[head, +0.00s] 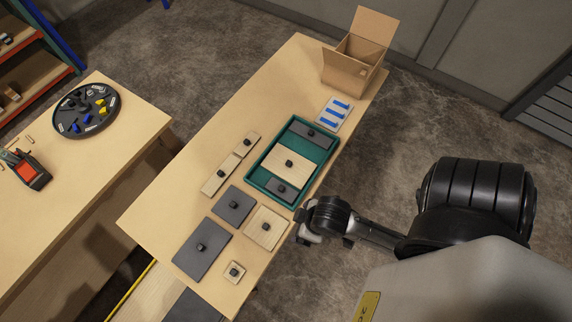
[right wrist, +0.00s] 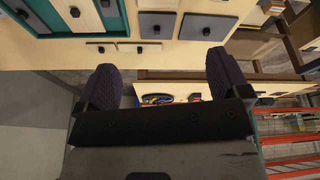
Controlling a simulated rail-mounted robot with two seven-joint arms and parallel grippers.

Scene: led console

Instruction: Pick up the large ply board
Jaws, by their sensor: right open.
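The largest ply board (head: 292,154), pale with a dark knob, lies in the teal tray (head: 249,174) between two grey boards. A pale board with a knob (right wrist: 75,14) also shows at the upper left of the right wrist view. My right gripper (head: 312,236) is at the table's right edge, beside a smaller ply board (head: 266,236) and below the tray in the head view. In the right wrist view its two dark fingers stand wide apart (right wrist: 161,82) with nothing held between them. My left gripper is not in view.
Grey boards (head: 201,258), a small ply square (head: 234,266) and ply strips (head: 216,182) lie around the tray. A blue-marked card (head: 335,112) and an open cardboard box (head: 350,71) are at the far end. The table's left part is clear.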

